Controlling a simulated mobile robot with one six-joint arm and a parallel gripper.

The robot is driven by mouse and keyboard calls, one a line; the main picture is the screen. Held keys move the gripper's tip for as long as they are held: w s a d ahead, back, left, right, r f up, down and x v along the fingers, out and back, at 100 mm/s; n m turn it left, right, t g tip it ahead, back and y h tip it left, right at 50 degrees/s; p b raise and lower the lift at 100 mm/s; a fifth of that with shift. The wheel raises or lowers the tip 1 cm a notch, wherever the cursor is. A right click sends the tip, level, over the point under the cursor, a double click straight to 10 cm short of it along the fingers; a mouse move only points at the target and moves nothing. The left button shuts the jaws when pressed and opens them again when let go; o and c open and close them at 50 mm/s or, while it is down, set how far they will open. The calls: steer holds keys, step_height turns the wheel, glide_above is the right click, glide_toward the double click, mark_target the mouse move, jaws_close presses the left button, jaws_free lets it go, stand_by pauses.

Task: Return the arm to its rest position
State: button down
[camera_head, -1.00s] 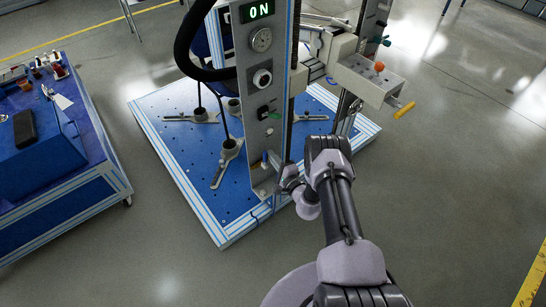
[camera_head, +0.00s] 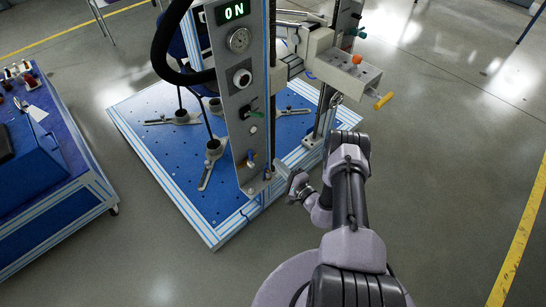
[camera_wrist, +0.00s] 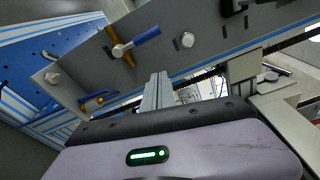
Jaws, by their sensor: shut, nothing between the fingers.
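My arm rises from the bottom of the head view, bends at the elbow and folds back down to the left. My gripper (camera_head: 284,173) is at its end, shut and empty, just right of the lower end of the grey control panel (camera_head: 240,100). A small gap appears between them, though the depth is hard to judge. In the wrist view, my gripper fingers (camera_wrist: 158,90) point toward the panel's lower part. A blue-handled valve (camera_wrist: 137,42) and a second blue handle (camera_wrist: 98,98) sit on the panel there.
The panel's display (camera_head: 234,12) reads ON. The test rig stands on a blue perforated base (camera_head: 165,150) with clamps. A grey box with an orange knob (camera_head: 357,60) and a yellow handle juts out at right. A blue workbench (camera_head: 60,210) is at left. Floor right of my arm is clear.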

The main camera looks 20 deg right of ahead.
stand_by(0.4)
steer(key=w+a+r+n+g+y, duration=0.1)
steer(key=a+r+n+g+y, duration=0.35)
steer(key=a+r, duration=0.55)
steer(key=w+a+r+n+g+y, duration=0.2)
steer(key=a+r+n+g+y, duration=0.3)
steer(key=r, duration=0.9)
steer(key=s+a+r+n+g, duration=0.3)
steer(key=s+a+r+g, duration=0.2)
steer(key=s+a+r, duration=0.5)
steer(key=s+d+r+t+h, duration=0.1)
steer(key=s+d+r+h, duration=0.1)
steer(key=s, duration=0.5)
steer(key=s+d+r+n+t+h, duration=0.1)
steer(key=s+d+r+h, duration=0.1)
steer(key=s+h, duration=0.3)
steer(key=s+d+r+t+h, duration=0.1)
steer(key=s+r+h, duration=0.3)
steer(key=s, duration=0.5)
steer(key=shift+d+r, duration=0.35)
steer(key=shift+d, duration=0.35)
